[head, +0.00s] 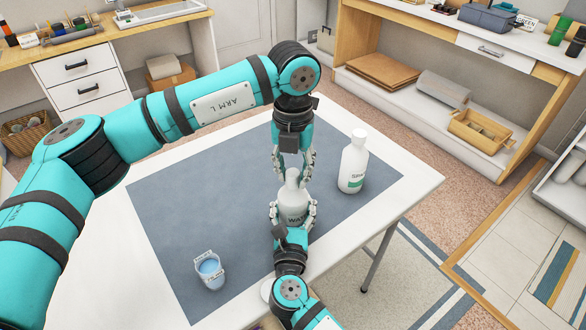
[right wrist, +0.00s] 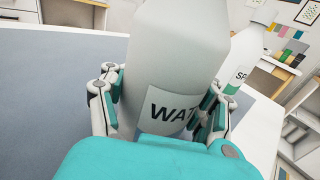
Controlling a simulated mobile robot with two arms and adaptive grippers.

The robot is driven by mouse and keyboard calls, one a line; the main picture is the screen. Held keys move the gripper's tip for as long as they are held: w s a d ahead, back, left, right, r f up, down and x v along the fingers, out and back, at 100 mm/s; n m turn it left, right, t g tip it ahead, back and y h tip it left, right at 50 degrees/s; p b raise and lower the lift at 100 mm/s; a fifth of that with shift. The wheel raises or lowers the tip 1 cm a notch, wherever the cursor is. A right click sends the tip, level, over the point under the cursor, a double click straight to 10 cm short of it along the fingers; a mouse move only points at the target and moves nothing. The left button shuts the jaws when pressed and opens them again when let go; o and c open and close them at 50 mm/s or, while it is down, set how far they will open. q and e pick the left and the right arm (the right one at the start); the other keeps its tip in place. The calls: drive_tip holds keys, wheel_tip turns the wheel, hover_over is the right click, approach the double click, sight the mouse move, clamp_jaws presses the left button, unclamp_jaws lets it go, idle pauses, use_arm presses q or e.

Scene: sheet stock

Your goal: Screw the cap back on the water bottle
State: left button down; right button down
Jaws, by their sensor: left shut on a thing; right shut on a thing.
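The water bottle (head: 292,200) stands upright at the middle of the grey mat; it is white, with a label starting "WAT". My right gripper (head: 294,216) is shut around its body from the near side. In the right wrist view the bottle (right wrist: 178,60) fills the space between the fingers, its top out of frame. My left gripper (head: 292,168) points down from above, shut at the bottle's top. The small white cap (head: 292,173) is between its fingertips, at the neck. I cannot tell whether the cap touches the neck or is threaded on.
A second white bottle (head: 353,164) with a green label stands just right of the water bottle. A cup of blue liquid (head: 210,270) stands at the mat's near left. The left part of the mat (head: 190,200) is clear. The white table's (head: 415,180) right edge lies beyond the second bottle.

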use_arm(q)
drive_tip(key=m, duration=1.1)
drive_tip(key=shift+m, duration=0.3)
drive_tip(key=m, duration=0.6)
drive_tip(key=shift+m, duration=0.4)
drive_tip(key=m, duration=0.5)
drive_tip(key=c, duration=1)
unclamp_jaws()
drive_tip(key=shift+f, duration=0.1)
drive_tip(key=shift+r, duration=2.3)
drive_tip(key=shift+c, duration=0.4)
